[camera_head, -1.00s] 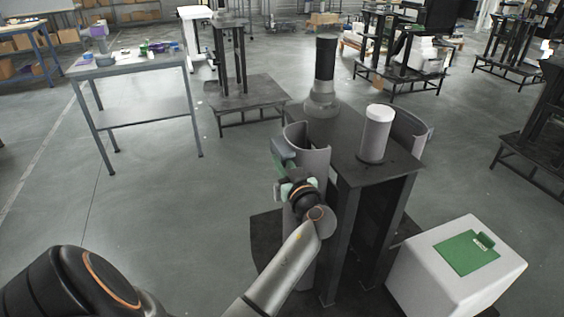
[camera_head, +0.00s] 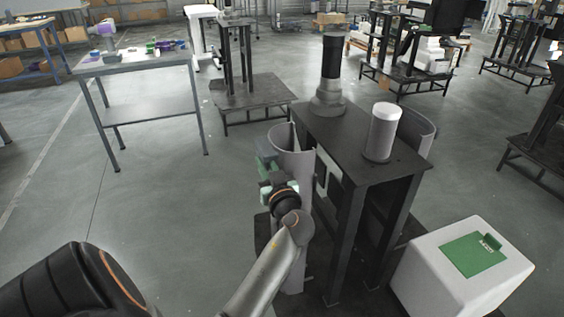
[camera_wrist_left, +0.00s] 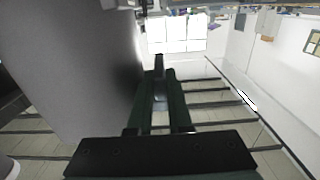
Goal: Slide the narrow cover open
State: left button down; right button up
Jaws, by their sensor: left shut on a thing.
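The narrow cover is a curved grey panel (camera_head: 292,170), upright at the left side of the dark lift column stand (camera_head: 350,145). A gap shows between it and the stand, with a pale panel (camera_head: 325,178) behind. My left gripper (camera_head: 264,158) is at the cover's left side, partly hidden by its wrist. In the left wrist view, its green fingers (camera_wrist_left: 159,98) are shut on a thin grey piece, which seems to be the cover's handle, beside the large grey curved surface (camera_wrist_left: 75,65). My right gripper is not in view.
Another curved cover (camera_head: 418,130) stands at the stand's right side. A black-and-grey cylinder (camera_head: 331,75) and a white-topped cylinder (camera_head: 382,132) stand on the top plate. A white box with a green patch (camera_head: 455,270) is at the right front. The floor left of the cover is clear.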

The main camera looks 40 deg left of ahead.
pick_arm(q)
jog(key=shift+s+a, duration=0.4)
jog(key=shift+s, duration=0.3)
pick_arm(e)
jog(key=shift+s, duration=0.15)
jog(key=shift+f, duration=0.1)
pick_arm(q)
jog(key=c, duration=1.1)
grip_release()
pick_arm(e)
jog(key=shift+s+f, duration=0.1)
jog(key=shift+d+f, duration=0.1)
